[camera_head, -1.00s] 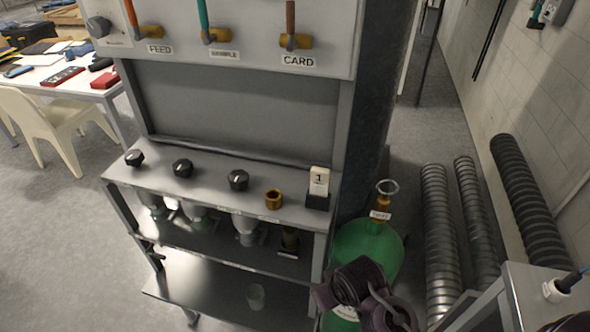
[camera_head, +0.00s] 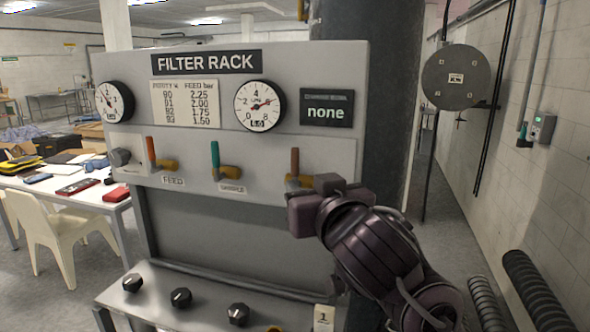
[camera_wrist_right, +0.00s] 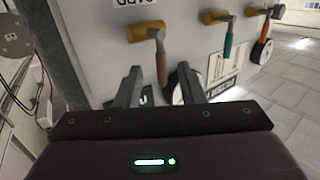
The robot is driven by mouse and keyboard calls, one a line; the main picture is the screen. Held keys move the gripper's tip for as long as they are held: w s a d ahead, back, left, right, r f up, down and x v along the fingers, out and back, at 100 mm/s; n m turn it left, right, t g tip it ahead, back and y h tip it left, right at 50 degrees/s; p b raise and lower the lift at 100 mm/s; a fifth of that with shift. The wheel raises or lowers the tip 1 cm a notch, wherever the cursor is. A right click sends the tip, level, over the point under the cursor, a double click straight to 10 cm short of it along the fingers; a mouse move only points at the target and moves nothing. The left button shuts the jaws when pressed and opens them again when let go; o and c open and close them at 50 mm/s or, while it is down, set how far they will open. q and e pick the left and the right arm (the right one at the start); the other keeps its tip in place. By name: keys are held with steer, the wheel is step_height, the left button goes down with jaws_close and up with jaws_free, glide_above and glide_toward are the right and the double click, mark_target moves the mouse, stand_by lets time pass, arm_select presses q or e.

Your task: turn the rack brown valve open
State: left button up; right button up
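The brown valve (camera_head: 295,163) is on the filter rack's panel, right of the other two valves. Its brown lever stands upright above a brass body. It also shows upside down in the wrist view (camera_wrist_right: 161,62). My right gripper (camera_head: 302,188) is in front of the panel at this valve and hides part of its body and its label. In the wrist view my right gripper (camera_wrist_right: 158,75) has its two fingers apart, with the brown lever between them in the picture. No contact with either finger is visible. My left gripper is not in view.
The teal valve (camera_head: 215,155) and the orange valve (camera_head: 151,152) are to the left, levers also upright. Gauges and a dark display reading "none" (camera_head: 326,108) sit above. Black knobs (camera_head: 181,297) line the shelf below. A wall with a round disc (camera_head: 455,76) is at right.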

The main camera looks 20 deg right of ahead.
mark_target(296, 164)
steer(key=shift+t, duration=0.3)
steer(key=w, duration=0.2)
steer(key=w+r+p, duration=0.1)
steer(key=w, duration=0.2)
steer(key=w+r, duration=0.1)
steer(key=w, duration=0.1)
steer(key=shift+w, duration=0.25)
jaws_close()
